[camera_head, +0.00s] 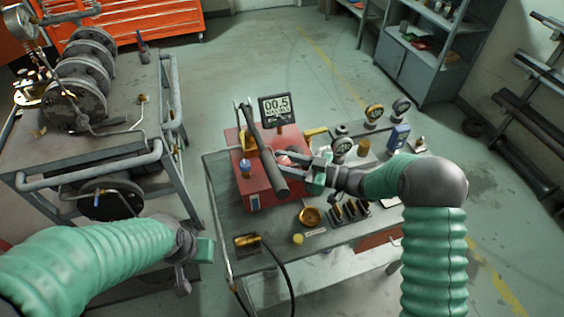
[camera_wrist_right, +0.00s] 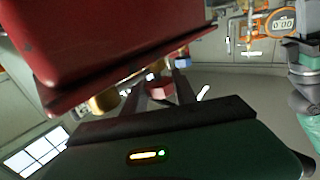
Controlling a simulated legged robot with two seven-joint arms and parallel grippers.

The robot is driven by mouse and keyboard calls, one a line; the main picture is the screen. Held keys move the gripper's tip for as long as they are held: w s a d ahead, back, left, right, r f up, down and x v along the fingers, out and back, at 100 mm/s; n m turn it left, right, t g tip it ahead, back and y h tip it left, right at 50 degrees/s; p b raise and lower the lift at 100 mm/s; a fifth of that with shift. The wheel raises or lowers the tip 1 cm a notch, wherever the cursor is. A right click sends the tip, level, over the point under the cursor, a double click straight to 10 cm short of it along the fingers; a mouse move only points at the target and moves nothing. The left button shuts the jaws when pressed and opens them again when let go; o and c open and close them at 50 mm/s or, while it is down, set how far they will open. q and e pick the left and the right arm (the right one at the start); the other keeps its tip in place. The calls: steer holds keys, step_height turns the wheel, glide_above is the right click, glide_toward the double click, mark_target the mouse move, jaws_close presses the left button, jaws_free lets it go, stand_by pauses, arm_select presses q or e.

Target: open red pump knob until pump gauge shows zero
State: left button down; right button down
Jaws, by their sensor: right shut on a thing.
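The red pump (camera_head: 256,180) stands on a grey cart, with a black lever over its top. The pump gauge (camera_head: 277,107) behind it has a digital display that seems to read 00.5. My right gripper (camera_head: 282,162) is at the pump's right side. In the right wrist view the fingers (camera_wrist_right: 161,88) are shut on the red knob (camera_wrist_right: 158,87), beneath the red pump body (camera_wrist_right: 120,35). The knob is mostly hidden in the head view. My left gripper (camera_head: 184,270) hangs away from the pump, left of the cart; its fingers are unclear.
The cart top (camera_head: 225,225) also carries round gauges (camera_head: 373,112), a brass ring (camera_head: 310,216), dark fittings (camera_head: 349,211) and a brass connector (camera_head: 247,240) with a black hose. A cart with a flanged valve (camera_head: 80,85) stands at left. Floor beyond is clear.

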mark_target(283, 159)
steer(key=shift+n+g, duration=0.5)
steer(key=shift+g, duration=0.3)
steer(key=c, duration=1)
jaws_free()
steer(key=shift+w+d, duration=0.1)
steer(key=shift+r, duration=0.25)
step_height(283, 159, up, 3)
steer(key=shift+f, duration=0.1)
steer(key=s+r, duration=0.1)
steer(key=s, duration=1.5)
steer(key=shift+r+p, duration=0.3)
steer(key=shift+r, duration=0.05)
